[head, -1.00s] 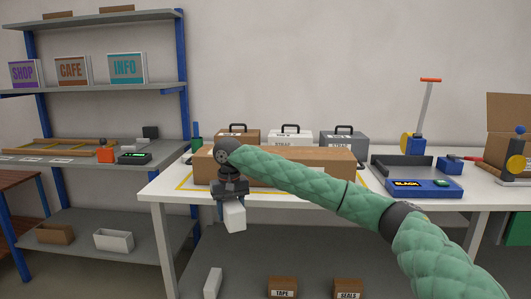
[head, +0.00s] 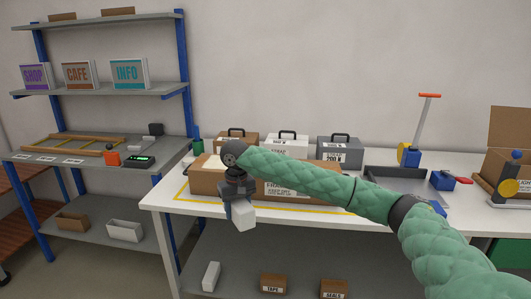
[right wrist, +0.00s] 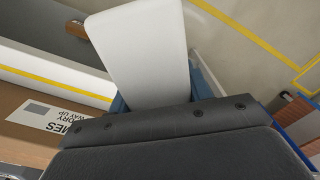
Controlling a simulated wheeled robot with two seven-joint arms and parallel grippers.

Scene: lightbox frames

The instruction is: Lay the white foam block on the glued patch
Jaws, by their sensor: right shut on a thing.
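The white foam block (head: 243,216) is held by my right gripper (head: 238,200), in front of the carton's near side in the head view. The block hangs slightly tilted and apart from the carton. The right wrist view shows the block (right wrist: 145,50) between the fingers of my right gripper (right wrist: 150,100), which are shut on it. A long brown carton (head: 207,185) with a printed label lies on the white table. Its labelled face also shows in the right wrist view (right wrist: 25,95). My left gripper is not in view.
Yellow tape marks an area on the white table (head: 420,214) around the carton. Three handled cases, including a grey one (head: 338,152), stand behind it. A dark tray (head: 395,180) and a tape tool (head: 410,152) are at the right. A shelf rack (head: 88,160) stands left.

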